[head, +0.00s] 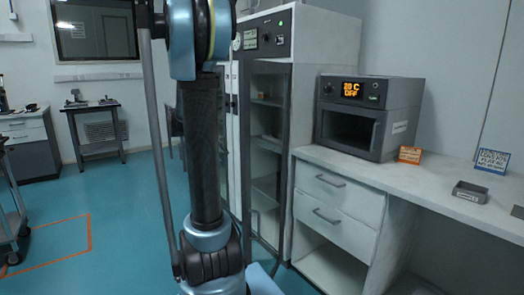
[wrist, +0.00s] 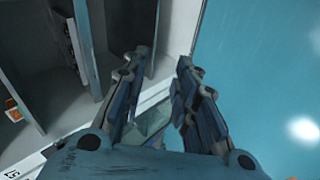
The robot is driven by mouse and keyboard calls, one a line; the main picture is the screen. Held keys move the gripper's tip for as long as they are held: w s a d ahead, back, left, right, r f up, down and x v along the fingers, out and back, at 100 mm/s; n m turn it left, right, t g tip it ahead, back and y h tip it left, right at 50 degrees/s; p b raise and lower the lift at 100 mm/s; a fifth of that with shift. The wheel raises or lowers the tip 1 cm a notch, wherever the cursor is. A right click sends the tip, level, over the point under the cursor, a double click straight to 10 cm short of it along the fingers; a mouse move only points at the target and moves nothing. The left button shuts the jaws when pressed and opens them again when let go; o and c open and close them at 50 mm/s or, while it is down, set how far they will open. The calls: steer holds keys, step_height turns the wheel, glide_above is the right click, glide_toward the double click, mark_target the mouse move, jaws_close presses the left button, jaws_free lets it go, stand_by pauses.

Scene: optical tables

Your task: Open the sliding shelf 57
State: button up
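In the head view, an upper drawer (head: 334,193) and a lower drawer (head: 333,223), both white with bar handles, sit shut under the counter at right. My gripper (wrist: 161,62) is open in the wrist view, its two fingers spread with nothing held between the tips. Blue floor and the dark edge of pale furniture show past the fingers. In the head view my arm fills the middle, and my gripper is not visible there.
A tall cabinet with glass doors (head: 266,150) stands left of the drawers. An oven (head: 368,117), an orange sign (head: 410,155) and a small grey tray (head: 470,192) are on the counter (head: 430,185). Blue floor (head: 110,215) is free at left, beside a small black table (head: 93,112).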

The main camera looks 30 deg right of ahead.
steer(key=w+d+f+g+h, duration=0.1)
steer(key=w+d+f+h, duration=0.3)
steer(key=w+d, duration=0.7)
steer(key=w+d+f+h, duration=0.3)
steer(key=w+d, duration=0.7)
steer(key=w, duration=0.2)
steer(key=x, duration=1.7)
steer(key=shift+n, duration=0.4)
steer(key=shift+r, duration=0.15)
steer(key=shift+c, duration=0.4)
jaws_close()
steer(key=shift+s, duration=0.1)
